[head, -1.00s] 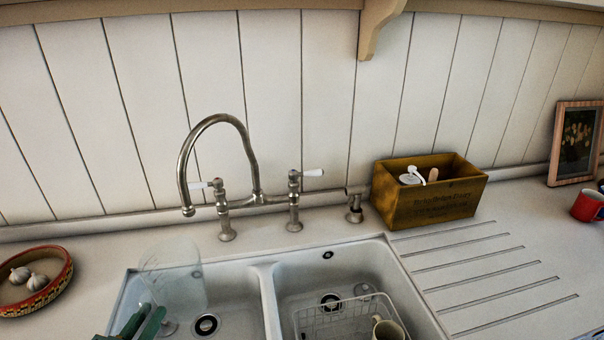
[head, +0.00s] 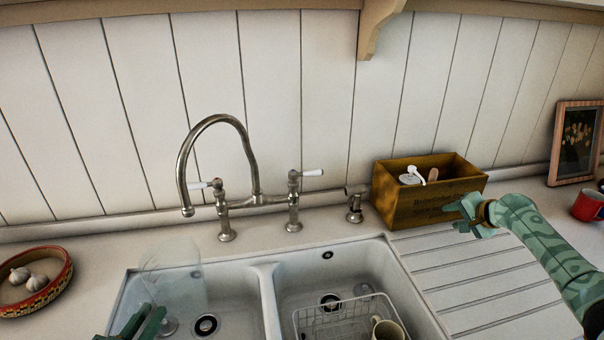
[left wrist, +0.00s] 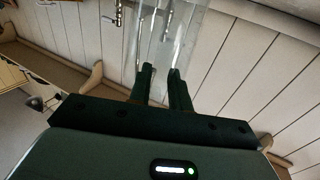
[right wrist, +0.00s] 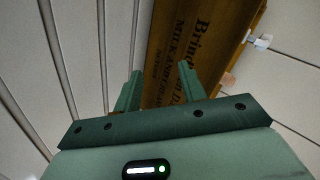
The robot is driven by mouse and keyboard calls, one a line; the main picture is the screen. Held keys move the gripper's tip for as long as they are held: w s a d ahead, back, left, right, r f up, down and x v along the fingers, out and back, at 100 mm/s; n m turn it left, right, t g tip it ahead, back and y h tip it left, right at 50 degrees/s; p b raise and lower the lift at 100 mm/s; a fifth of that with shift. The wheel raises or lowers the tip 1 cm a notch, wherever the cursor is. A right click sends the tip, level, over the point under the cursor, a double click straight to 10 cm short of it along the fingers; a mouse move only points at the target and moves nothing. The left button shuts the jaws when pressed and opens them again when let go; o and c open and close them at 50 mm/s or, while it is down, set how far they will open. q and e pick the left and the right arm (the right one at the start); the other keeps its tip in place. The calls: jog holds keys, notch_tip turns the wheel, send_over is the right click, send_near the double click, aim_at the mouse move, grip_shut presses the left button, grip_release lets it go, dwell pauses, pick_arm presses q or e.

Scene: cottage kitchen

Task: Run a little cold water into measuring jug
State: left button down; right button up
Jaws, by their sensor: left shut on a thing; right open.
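The clear measuring jug (head: 172,280) is over the left sink basin, below the spout of the bridge tap (head: 187,210). My left gripper (head: 155,318) is shut on the jug; the jug also shows between its fingers in the left wrist view (left wrist: 168,35). The jug looks empty, and no water stream shows. The tap has two white-tipped levers, a left one (head: 200,185) and a right one (head: 313,173). My right gripper (head: 462,215) is open and empty, in front of the wooden box, right of the tap.
The wooden box (head: 425,208) stands on the counter behind the ribbed drainer (head: 500,290). A wire rack (head: 335,318) and a mug (head: 387,328) are in the right basin. A bowl of garlic (head: 55,290) is at the left; a red mug (head: 587,206) and picture frame are at the right.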

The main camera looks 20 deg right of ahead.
jog(key=w+a+r+m+t+y, duration=0.1)
jog(key=w+a, duration=0.4)
jog(key=a, duration=0.2)
jog(key=w+a+r+t+y, duration=0.15)
jog(key=w+a, duration=0.25)
jog(key=a, duration=0.4)
jog(key=m+t+y, duration=0.1)
jog(key=t+y, duration=0.1)
jog(key=t, duration=0.1)
send_near(318, 173)
jog(key=x, duration=0.9)
jog(key=shift+w, duration=0.25)
jog(key=shift+w+a+f, duration=0.2)
jog(key=shift+w, duration=0.4)
jog(key=shift+w+a+f, duration=0.1)
jog(key=shift+w+a, duration=0.2)
jog(key=shift+c, duration=0.3)
jog(key=shift+f, duration=0.1)
grip_shut()
